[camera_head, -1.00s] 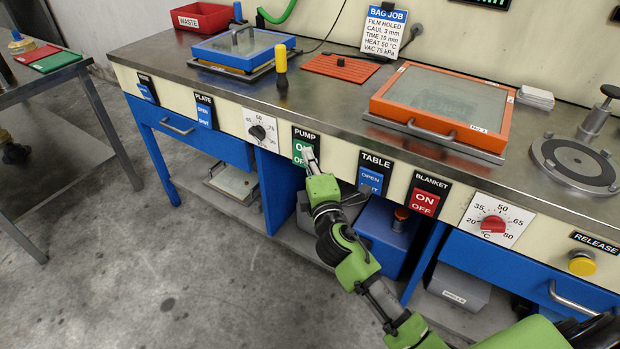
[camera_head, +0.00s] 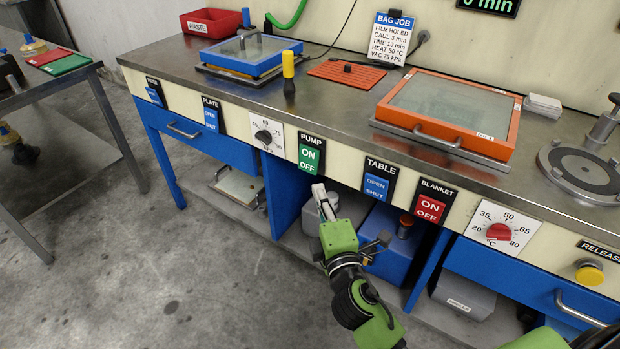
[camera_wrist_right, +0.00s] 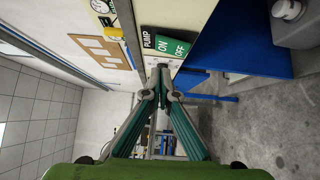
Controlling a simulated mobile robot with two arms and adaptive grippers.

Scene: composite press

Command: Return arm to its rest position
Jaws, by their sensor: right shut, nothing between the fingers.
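My right gripper (camera_head: 319,190) is shut with nothing between its fingers. It hangs in front of the bench, just below the green PUMP switch (camera_head: 309,158), and stands apart from it. The switch is marked ON and OFF. In the right wrist view the closed fingertips (camera_wrist_right: 162,72) point towards the bench front, with the PUMP switch (camera_wrist_right: 172,46) just beyond them. My green right arm comes in from the lower right of the head view. My left gripper is not in view.
The TABLE switch (camera_head: 377,184), BLANKET switch (camera_head: 432,203) and heat dial (camera_head: 498,232) line the panel to the right. An orange frame (camera_head: 450,113) and a blue frame (camera_head: 249,55) lie on the bench. Open floor (camera_head: 200,290) lies in front.

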